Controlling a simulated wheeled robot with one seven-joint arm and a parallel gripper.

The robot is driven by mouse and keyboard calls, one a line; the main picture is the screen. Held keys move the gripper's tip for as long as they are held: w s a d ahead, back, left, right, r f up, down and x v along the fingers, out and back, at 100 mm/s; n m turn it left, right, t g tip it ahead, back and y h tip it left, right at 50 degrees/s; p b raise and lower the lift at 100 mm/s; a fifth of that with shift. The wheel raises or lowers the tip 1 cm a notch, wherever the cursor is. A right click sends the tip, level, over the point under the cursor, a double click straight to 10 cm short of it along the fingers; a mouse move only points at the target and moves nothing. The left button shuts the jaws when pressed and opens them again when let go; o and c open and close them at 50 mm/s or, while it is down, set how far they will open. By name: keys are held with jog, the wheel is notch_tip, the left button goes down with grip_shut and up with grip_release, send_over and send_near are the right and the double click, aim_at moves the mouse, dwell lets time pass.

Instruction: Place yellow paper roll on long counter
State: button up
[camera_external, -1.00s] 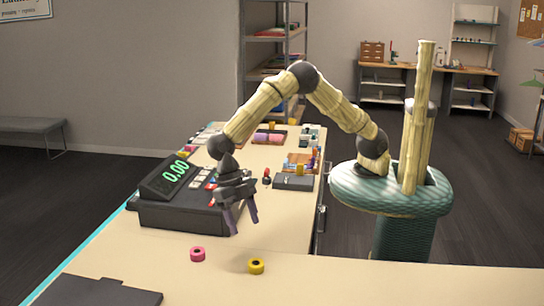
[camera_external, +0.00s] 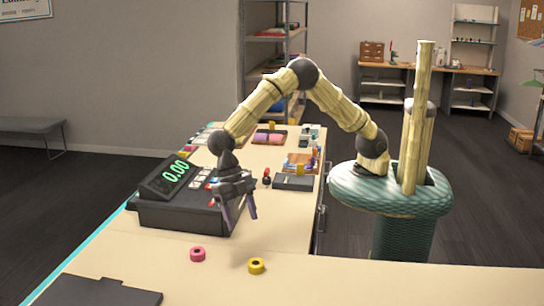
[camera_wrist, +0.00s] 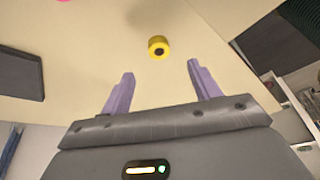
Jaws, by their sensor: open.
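The yellow paper roll (camera_external: 256,266) stands on the pale counter (camera_external: 330,283) near the front, right of a pink roll (camera_external: 197,254). In the wrist view the yellow roll (camera_wrist: 158,47) is beyond my fingertips, roughly centred between them, with its dark core showing. My gripper (camera_external: 238,213) hangs above the counter beside the cash register, fingers pointing down, open and empty. Its two purple fingers are spread apart in the wrist view (camera_wrist: 160,72). The roll is apart from the fingers.
The black cash register (camera_external: 185,215) with a green display stands left of my gripper. A dark flat object (camera_external: 95,291) lies at the front left. Trays and a dark box (camera_external: 293,182) sit further back. The counter right of the yellow roll is clear.

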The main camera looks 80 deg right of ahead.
jog(key=w+d+r+m+t, duration=0.1)
jog(key=d+r+m+t, duration=0.1)
jog(key=d+m, duration=0.75)
jog(key=w+d+r+m+t, duration=0.15)
jog(key=d+m, duration=0.35)
jog(key=d, duration=0.9)
jog(key=s+d+m+t+h, duration=0.1)
jog(key=s+d+m, duration=0.4)
jog(key=d, duration=0.3)
jog(key=s+d+m+t+h, duration=0.1)
jog(key=s+d+m, duration=0.5)
jog(key=d+m, duration=0.2)
jog(key=shift+d+r, duration=0.2)
jog(key=shift+d, duration=0.2)
